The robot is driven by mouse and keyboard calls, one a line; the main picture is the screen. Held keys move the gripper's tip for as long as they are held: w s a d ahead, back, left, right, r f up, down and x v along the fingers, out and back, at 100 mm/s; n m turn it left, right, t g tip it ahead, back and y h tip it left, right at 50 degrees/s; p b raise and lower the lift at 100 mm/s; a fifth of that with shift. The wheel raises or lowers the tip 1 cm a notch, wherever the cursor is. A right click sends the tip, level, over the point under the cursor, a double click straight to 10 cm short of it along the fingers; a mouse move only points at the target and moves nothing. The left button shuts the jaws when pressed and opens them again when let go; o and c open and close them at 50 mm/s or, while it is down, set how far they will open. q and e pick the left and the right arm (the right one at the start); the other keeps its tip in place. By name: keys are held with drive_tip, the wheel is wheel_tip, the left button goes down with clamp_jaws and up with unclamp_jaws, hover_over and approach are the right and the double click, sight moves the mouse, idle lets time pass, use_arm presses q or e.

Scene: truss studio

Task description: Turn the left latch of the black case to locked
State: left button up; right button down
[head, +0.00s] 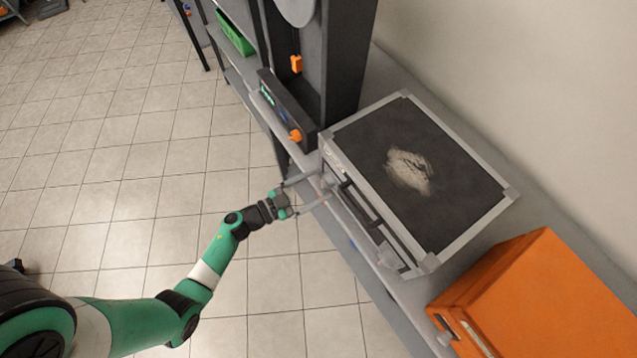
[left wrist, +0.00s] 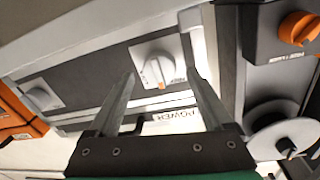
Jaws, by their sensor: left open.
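The black case (head: 455,165) with grey edges lies on the grey bench, its front facing my left arm. A pale round left latch with an orange mark shows on its dark front in the left wrist view (left wrist: 158,68). My left gripper (head: 321,184) is open at the left end of the case front. In the left wrist view its two fingers (left wrist: 160,80) lie on either side of the latch; I cannot tell whether they touch it. A second pale latch (left wrist: 40,95) shows further left there. My right gripper is not in view.
A dark machine (head: 345,60) with an orange knob (head: 296,136) stands left of the case. An orange case (head: 545,300) stands to its right. The bench edge runs along the case front, and the tiled floor (head: 110,190) is open.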

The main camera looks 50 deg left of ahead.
use_arm(q)
drive_tip(key=shift+w+d, duration=0.15)
drive_tip(key=shift+w, duration=0.4)
clamp_jaws()
drive_tip(key=m+p, duration=0.2)
drive_tip(key=m, duration=0.5)
drive_tip(key=shift+d+m, duration=0.1)
drive_tip(key=shift+m, duration=0.3)
drive_tip(key=m, duration=0.4)
drive_tip(key=shift+d+g+y, duration=0.1)
drive_tip(key=shift+g+y, duration=0.2)
drive_tip(key=shift+y, duration=0.1)
drive_tip(key=m, duration=0.5)
drive_tip(key=shift+f+y, duration=0.1)
drive_tip(key=shift+y, duration=0.2)
drive_tip(key=shift+m, duration=0.3)
